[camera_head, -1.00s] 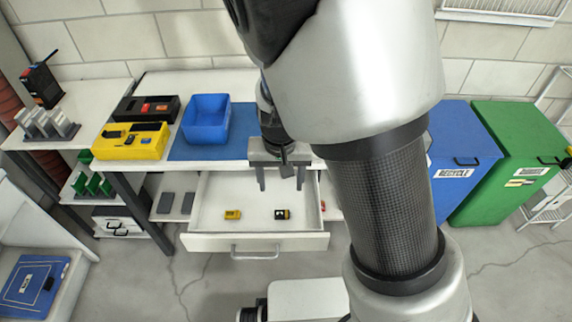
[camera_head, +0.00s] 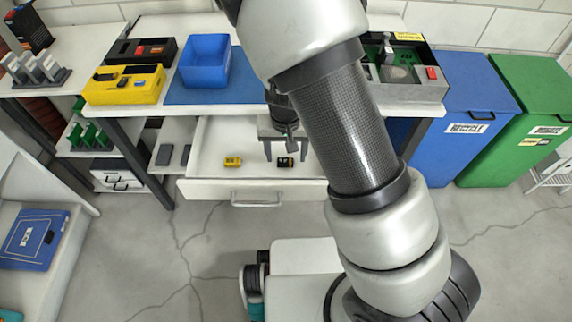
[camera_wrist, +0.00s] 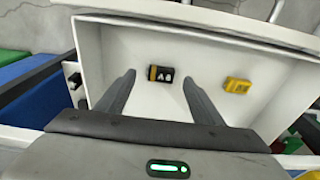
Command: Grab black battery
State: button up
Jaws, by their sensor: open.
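The black battery (camera_head: 285,162), black with a yellow end, lies on the floor of the open white drawer (camera_head: 253,188). In the wrist view the black battery (camera_wrist: 161,74) shows light markings and lies ahead of the gap between my fingers, untouched. A yellow battery (camera_head: 233,161) lies apart from it in the same drawer; in the wrist view this yellow battery (camera_wrist: 237,86) is to the right, outside my fingers. My gripper (camera_head: 285,158) is open and empty, above the drawer, with fingers pointing down; its fingers (camera_wrist: 157,82) also show in the wrist view.
The workbench above the drawer holds a blue bin (camera_head: 206,62) on a blue mat (camera_head: 240,90), a yellow tray (camera_head: 124,84) and a black tray (camera_head: 142,50). Blue (camera_head: 460,75) and green (camera_head: 530,80) lidded bins stand at right. The drawer walls surround the batteries.

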aim_at(286, 162)
jog(key=shift+w+f+b, duration=0.2)
jog(key=shift+f+b, duration=0.1)
jog(key=shift+f, duration=0.95)
